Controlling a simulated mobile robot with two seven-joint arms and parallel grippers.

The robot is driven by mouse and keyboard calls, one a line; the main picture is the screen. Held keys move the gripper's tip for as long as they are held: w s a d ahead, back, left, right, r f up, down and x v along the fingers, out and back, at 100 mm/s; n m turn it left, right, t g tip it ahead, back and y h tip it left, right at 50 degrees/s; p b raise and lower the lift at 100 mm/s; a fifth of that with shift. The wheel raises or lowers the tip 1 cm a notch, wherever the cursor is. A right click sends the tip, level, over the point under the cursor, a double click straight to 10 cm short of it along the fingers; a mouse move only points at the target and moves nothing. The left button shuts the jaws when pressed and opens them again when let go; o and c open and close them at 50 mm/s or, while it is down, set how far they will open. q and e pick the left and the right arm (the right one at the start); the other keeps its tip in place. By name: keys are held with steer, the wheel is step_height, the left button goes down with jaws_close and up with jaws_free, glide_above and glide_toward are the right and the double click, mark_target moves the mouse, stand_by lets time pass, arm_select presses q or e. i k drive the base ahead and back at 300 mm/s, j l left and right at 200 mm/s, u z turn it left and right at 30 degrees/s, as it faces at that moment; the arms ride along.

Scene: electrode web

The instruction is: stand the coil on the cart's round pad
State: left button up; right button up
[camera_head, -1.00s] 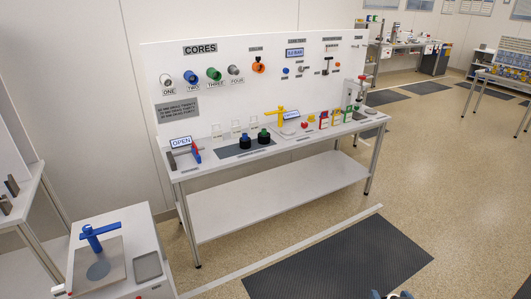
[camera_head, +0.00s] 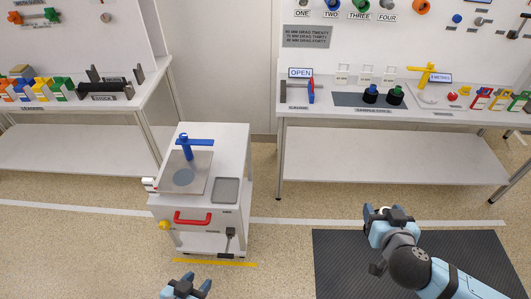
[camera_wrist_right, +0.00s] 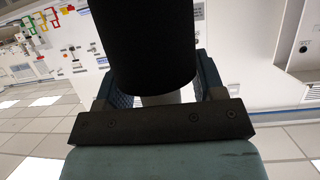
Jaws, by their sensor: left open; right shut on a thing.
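The cart (camera_head: 235,145) stands left of centre in the head view. Its round pad (camera_head: 183,177) is a flat grey-blue disc on a beige plate, bare, with a blue post and crossbar (camera_head: 187,148) behind it. My right gripper (camera_head: 384,211) is to the right of the cart, above the dark floor mat. In the right wrist view it is shut on the coil (camera_wrist_right: 150,40), a black cylinder with a pale core end between the fingers. In the head view the coil is mostly hidden by the gripper. My left gripper (camera_head: 188,287) is open and empty at the bottom edge, in front of the cart.
A bench (camera_head: 440,110) behind carries two black rolls (camera_head: 370,94). Another bench (camera_head: 60,105) stands at the left. The floor between cart and mat is clear.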

mark_target(184, 176)
steer(key=i+l+u, duration=0.15)
steer(key=u, duration=0.25)
steer(key=i+l+u, duration=0.1)
steer(key=u, duration=0.3)
steer(key=l+u, duration=0.35)
steer(key=i+l+u, duration=0.15)
steer(key=u, duration=0.3)
steer(key=i+l+u, duration=0.15)
steer(key=l+u, duration=0.25)
steer(key=i+l+u, duration=0.1)
steer(key=l+u, duration=0.15)
steer(key=u, duration=0.2)
